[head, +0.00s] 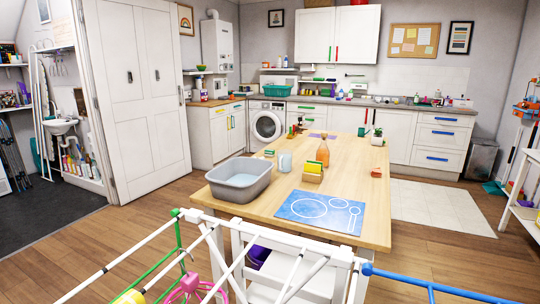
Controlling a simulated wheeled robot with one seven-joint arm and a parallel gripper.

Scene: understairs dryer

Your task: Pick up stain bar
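I cannot make out for certain which thing is the stain bar. On the wooden table (265,200), a small orange-red block (376,172) lies near the right edge. A small green and orange item (269,152) lies farther back on the left. All are too small to identify surely. My gripper does not show in this view.
A white drying rack (215,240) and chair (290,255) block the near side. Floor is open right of the table.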

